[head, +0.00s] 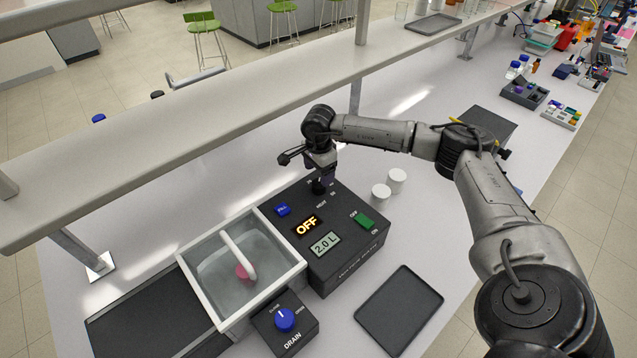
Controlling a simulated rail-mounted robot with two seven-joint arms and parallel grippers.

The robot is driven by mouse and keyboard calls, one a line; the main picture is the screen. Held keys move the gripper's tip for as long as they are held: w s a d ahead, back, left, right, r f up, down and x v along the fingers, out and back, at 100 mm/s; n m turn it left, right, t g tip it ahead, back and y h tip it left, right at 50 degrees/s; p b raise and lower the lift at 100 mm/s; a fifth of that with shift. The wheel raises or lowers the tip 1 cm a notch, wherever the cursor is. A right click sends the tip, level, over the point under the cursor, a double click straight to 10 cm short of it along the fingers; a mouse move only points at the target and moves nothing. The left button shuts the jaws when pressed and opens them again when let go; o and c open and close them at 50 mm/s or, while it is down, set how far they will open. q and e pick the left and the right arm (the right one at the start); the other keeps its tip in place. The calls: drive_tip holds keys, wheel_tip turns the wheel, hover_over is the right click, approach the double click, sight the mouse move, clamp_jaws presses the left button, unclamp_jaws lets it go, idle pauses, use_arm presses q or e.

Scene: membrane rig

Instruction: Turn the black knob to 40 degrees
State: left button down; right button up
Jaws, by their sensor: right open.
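The black knob (319,187) sits near the back of the dark control box (345,272), among small printed marks too small to read. My right gripper (320,174) is above and just behind the knob, pointing down, and is open. I cannot tell whether its fingers are around the knob or touching it. The box's orange display (307,226) reads OFF, and a second display (325,244) reads 2.0 L. My left gripper is not in view.
A clear-water bath (293,268) with a white spout stands left of the box. A blue DRAIN knob (285,319) is in front of it. A green switch (364,222) is on the box. Two white jars (397,177) stand right. A shelf (190,143) runs behind. A black tray (399,312) lies front right.

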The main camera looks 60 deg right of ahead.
sight(319, 183)
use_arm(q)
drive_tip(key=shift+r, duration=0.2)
use_arm(e)
drive_tip(key=shift+f, duration=2.8)
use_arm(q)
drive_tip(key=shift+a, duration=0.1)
use_arm(e)
drive_tip(key=c, duration=0.9)
